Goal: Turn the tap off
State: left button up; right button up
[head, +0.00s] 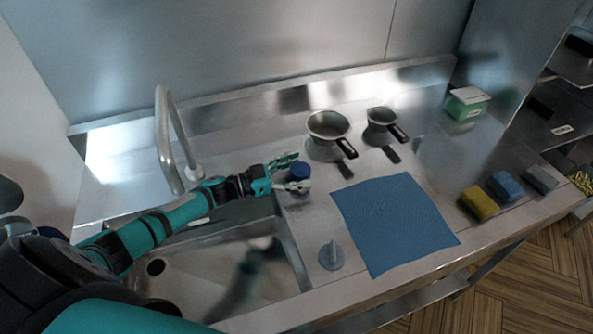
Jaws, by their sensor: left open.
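The tap's grey curved spout (163,130) rises behind the sink (205,275) at the left. A round blue knob (300,171) sits on the steel counter to the right of the spout's base; I take it for the tap's control. My left gripper (293,173) is open at the knob, one finger on its far side and one on its near side. I cannot tell whether the fingers touch it. No water stream is clearly visible, and my arm covers part of the sink. My right gripper is not in view.
A grey disc with an upright handle (331,256) stands right of the sink. A blue cloth (395,223) lies flat beside it. Two pans (328,125) (381,118) stand behind. Yellow (478,203), blue (504,186) and grey (542,179) blocks and a green-white box (467,103) are at right.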

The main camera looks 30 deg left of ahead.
pick_arm(q)
jog(key=shift+s, duration=0.1)
jog(key=v, duration=1.2)
